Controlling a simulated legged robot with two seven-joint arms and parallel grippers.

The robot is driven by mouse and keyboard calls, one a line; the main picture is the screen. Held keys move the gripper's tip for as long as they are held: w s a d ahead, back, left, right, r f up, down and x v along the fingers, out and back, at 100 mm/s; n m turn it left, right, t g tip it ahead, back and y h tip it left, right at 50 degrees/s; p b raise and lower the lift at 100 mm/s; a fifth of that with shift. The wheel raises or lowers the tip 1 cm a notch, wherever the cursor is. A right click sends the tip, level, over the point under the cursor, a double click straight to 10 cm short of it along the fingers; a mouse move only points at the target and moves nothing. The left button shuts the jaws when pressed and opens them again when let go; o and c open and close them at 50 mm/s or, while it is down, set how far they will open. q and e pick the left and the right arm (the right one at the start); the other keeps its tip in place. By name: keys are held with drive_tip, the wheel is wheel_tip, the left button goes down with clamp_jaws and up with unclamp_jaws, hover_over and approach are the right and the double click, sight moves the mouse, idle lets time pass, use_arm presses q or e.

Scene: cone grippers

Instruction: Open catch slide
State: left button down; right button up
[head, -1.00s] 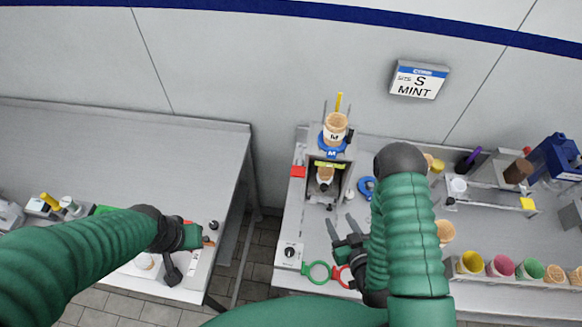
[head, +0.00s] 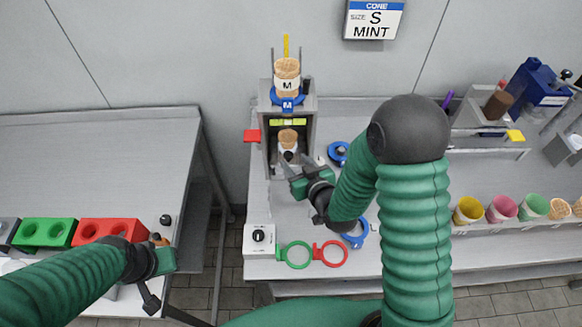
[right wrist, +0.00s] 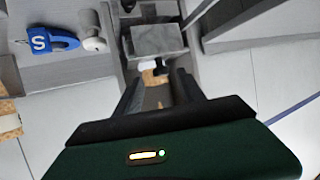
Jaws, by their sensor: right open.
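The cone dispenser (head: 311,125) is a grey open-fronted frame with a stack of cones marked M (head: 287,75) on top. A yellow-green strip (head: 288,122) crosses it below the blue M tag, and a red tab (head: 251,136) sticks out on its left side. I cannot tell which part is the catch slide. A cone (head: 288,137) stands inside the frame. My right gripper (head: 294,163) is open in front of the dispenser's lower opening. In the right wrist view a grey block (right wrist: 158,40) lies just beyond its fingers. My left gripper (head: 152,288) is at the left table; its jaws are unclear.
A knob box (head: 258,238), a green ring (head: 295,254) and a red ring (head: 332,253) are at the front edge. Colored cups (head: 468,210) stand at right. Red (head: 100,231) and green (head: 45,232) holders are on the left table. A floor gap separates the tables.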

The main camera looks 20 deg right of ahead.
sight(290, 158)
drive_tip(key=x, duration=0.3)
drive_tip(key=shift+d, duration=0.35)
drive_tip(key=shift+w+a+f, duration=0.1)
drive_tip(key=shift+w, duration=0.2)
drive_tip(key=shift+s+a+r, duration=0.15)
drive_tip(key=shift+a+r, duration=0.05)
drive_tip(key=shift+a, duration=0.45)
drive_tip(key=shift+c, duration=0.5)
drive_tip(key=c, duration=0.5)
drive_tip(key=shift+d+f, duration=0.15)
drive_tip(key=shift+d, duration=0.3)
clamp_jaws()
drive_tip(key=shift+a, duration=0.3)
drive_tip(key=shift+d, duration=0.1)
